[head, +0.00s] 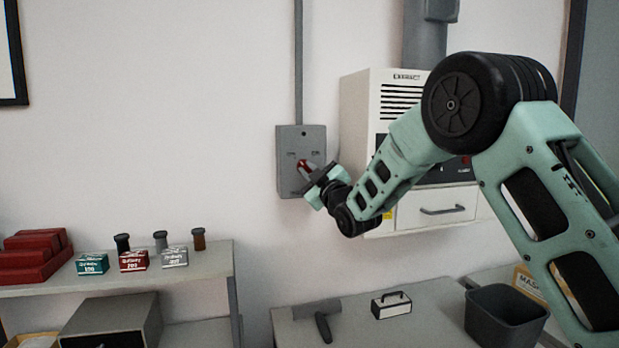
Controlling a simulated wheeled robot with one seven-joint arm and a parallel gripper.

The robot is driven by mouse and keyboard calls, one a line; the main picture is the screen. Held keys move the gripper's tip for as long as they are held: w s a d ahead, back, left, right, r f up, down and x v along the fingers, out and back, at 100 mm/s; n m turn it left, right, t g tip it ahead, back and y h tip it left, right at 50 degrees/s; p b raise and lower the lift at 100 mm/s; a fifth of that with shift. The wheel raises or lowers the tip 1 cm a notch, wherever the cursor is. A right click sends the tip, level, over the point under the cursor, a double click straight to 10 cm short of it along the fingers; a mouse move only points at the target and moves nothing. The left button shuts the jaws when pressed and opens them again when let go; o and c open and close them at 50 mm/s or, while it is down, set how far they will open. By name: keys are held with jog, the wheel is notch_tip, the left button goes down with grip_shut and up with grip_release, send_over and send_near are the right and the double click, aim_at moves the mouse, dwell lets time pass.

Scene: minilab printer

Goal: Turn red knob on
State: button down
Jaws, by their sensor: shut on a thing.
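The red knob (303,165) is on the front of a grey switch box (289,143) on the wall. Only part of the knob shows, as my gripper covers its lower right side. My gripper (311,174) is at the front of the box, shut on the red knob. The knob looks tilted, but its exact angle is hard to tell. My arm reaches in from the right.
A white wall cabinet (358,110) stands close right of the box, partly behind my arm. A shelf (215,262) at left holds small boxes.

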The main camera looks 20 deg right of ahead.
jog(key=m+h+b, duration=0.2)
jog(key=m+b, duration=0.2)
jog(key=m+t+h+b, duration=0.1)
jog(key=m+h+b, duration=0.1)
jog(key=m+b, duration=0.2)
jog(key=m+h+b, duration=0.2)
jog(key=m+b, duration=0.2)
jog(key=b, duration=0.2)
jog(key=shift+a+f+t, duration=0.2)
jog(key=shift+f+t, duration=0.2)
jog(key=m+h+b, duration=0.1)
jog(key=m, duration=0.1)
jog(key=m+h+b, duration=0.1)
jog(key=m, duration=0.2)
jog(key=shift+a+r+h, duration=0.1)
jog(key=shift+r+h, duration=0.05)
jog(key=shift+h, duration=0.15)
jog(key=shift+r+m+g+h+b, duration=0.15)
jog(key=shift+m+g+h, duration=0.45)
jog(key=shift+m, duration=1.2)
jog(key=shift+r+m+g+h+b, duration=0.15)
jog(key=shift+m+g+h, duration=0.45)
jog(key=shift+m, duration=1.2)
jog(key=shift+f+h, duration=0.1)
jog(key=shift+h, duration=0.3)
jog(key=c, duration=1.4)
grip_release()
jog(key=shift+c, duration=0.2)
